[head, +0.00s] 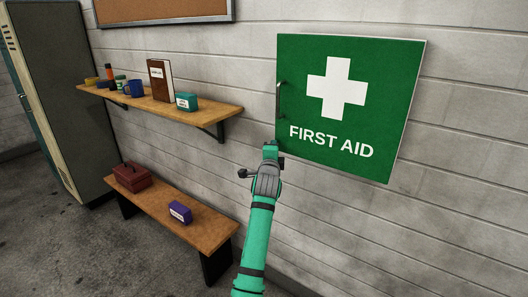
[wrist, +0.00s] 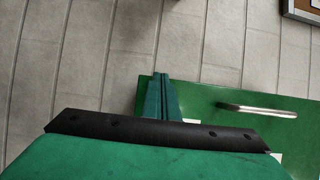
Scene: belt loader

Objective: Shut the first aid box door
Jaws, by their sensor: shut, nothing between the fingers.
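The first aid box (head: 413,125) hangs on the wall at the right in the head view. Its green door (head: 310,65) has a white cross and "FIRST AID" lettering and faces me. The door looks flat against the box; I cannot tell if a small gap is left. A metal handle (head: 279,98) runs down the door's left side; it also shows in the wrist view (wrist: 258,110). My gripper (head: 270,146) is shut and empty at the door's lower left corner, below the handle. In the wrist view its fingers (wrist: 160,98) overlap the door's edge; contact is unclear.
A wooden shelf (head: 215,111) with a book, mug and small boxes is on the wall to the left. Below it is a bench (head: 205,232) with a red toolbox (head: 131,177) and a purple box (head: 180,212). A locker (head: 60,100) stands far left.

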